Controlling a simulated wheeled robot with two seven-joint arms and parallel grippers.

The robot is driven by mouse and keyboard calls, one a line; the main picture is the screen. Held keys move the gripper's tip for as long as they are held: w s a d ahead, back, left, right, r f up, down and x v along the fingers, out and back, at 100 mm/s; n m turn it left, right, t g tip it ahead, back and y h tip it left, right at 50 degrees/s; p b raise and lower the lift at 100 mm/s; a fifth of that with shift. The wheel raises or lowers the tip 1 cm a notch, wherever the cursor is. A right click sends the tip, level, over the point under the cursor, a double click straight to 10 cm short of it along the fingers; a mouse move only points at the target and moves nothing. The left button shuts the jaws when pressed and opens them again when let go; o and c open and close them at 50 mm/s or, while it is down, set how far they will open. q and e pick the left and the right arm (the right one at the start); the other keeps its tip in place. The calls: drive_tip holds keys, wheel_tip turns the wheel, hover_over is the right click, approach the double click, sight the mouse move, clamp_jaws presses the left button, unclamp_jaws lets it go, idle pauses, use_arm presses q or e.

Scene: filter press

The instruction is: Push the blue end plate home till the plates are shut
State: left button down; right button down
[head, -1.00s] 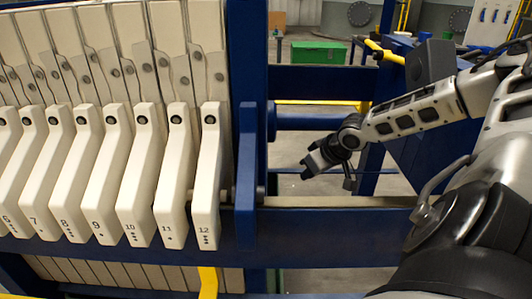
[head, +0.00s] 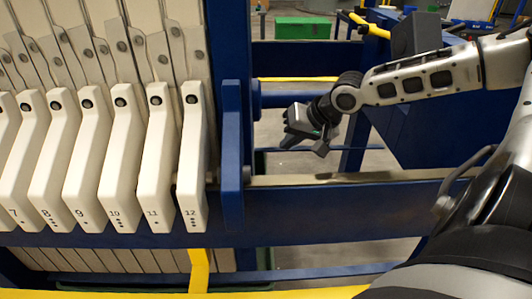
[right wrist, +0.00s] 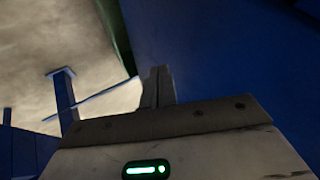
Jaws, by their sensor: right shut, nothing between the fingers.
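The blue end plate (head: 231,140) stands upright at the right end of the row of cream filter plates (head: 192,165). A narrow gap shows between the handle of plate 12 and the blue plate's side lug. My right gripper (head: 292,128) is to the right of the blue plate, apart from it in the head view. In the right wrist view its fingers (right wrist: 158,86) are together and empty, pointing towards a large blue surface (right wrist: 220,50). I cannot tell from that view whether they touch it. My left gripper is not in view.
A blue side rail (head: 340,205) runs along the front, below my right forearm. A blue rod (head: 290,99) reaches right from behind the end plate. A yellow bar (head: 199,270) stands below the plates. A green box (head: 303,28) sits on the floor behind.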

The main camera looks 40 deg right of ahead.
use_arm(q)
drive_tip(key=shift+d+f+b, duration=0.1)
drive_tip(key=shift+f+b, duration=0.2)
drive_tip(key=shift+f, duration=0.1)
use_arm(e)
drive_tip(key=w+a+f, duration=0.3)
drive_tip(key=w, duration=0.2)
drive_tip(key=shift+w+a+f, duration=0.15)
drive_tip(key=shift+a+f, duration=0.1)
drive_tip(key=shift+f, duration=0.15)
